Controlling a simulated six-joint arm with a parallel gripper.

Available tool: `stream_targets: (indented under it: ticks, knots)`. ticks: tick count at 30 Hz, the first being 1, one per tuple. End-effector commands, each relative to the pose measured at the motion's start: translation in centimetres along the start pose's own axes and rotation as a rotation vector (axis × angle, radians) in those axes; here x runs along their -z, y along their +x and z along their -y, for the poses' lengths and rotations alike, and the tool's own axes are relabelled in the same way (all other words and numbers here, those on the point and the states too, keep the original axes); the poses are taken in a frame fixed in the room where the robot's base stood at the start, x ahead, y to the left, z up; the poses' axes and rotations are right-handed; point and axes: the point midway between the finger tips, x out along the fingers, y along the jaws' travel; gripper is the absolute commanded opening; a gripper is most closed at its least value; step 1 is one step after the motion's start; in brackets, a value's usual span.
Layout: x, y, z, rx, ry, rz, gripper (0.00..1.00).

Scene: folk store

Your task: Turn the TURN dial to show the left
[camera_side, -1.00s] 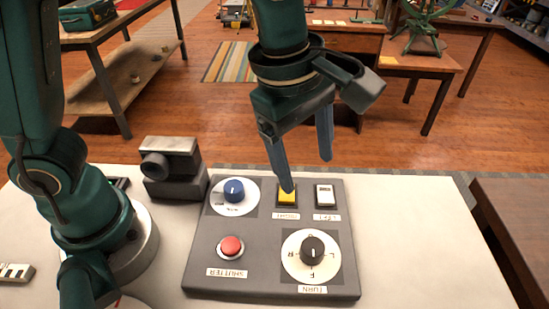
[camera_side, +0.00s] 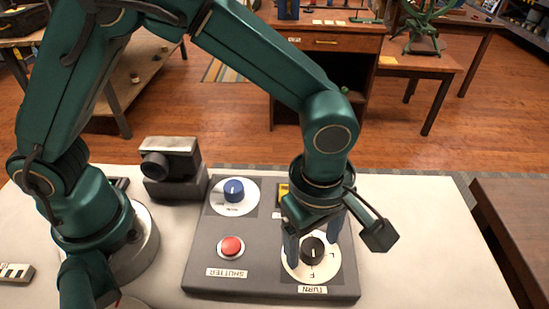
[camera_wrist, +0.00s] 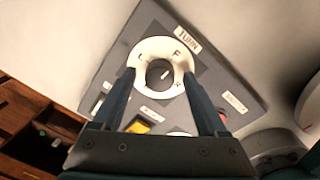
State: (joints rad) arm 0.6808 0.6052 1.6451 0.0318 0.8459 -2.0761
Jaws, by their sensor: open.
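The TURN dial is a black knob (camera_side: 313,249) on a white disc (camera_side: 322,272) at the near right of the grey control panel (camera_side: 268,270). In the wrist view the knob (camera_wrist: 159,73) shows a small light mark that appears to point toward the F. The letters L (camera_wrist: 139,58), F (camera_wrist: 178,54) and R (camera_wrist: 178,84) are around it. My gripper (camera_wrist: 159,74) is open, pointing down over the dial, with one finger on each side of the knob. Both fingers look clear of the knob. Their exact height above the panel is hard to tell.
The panel also has a red SHUTTER button (camera_side: 231,247), a blue knob (camera_side: 234,190) and a yellow button (camera_wrist: 138,126), partly hidden by my arm in the side view. A small grey camera-like device (camera_side: 170,168) stands behind the panel's left. White tabletop right of the panel is clear.

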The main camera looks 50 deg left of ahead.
Motion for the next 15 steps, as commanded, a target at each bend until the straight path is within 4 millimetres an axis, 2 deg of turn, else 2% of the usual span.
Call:
stream_targets:
  ticks: [3, 4, 8, 9, 10, 15]
  knots:
    - [0.01, -0.02, 0.00, 0.000, 0.000, 0.000, 0.76]
    - [0.01, -0.02, 0.00, 0.000, 0.000, 0.000, 0.68]
    - [0.01, -0.03, 0.00, 0.000, 0.000, 0.000, 0.18]
    - [0.01, -0.04, 0.00, 0.000, 0.000, 0.000, 0.03]
    - [0.01, -0.04, 0.00, 0.000, 0.000, 0.000, 0.00]
    - [0.01, -0.05, 0.00, 0.000, 0.007, 0.000, 0.00]
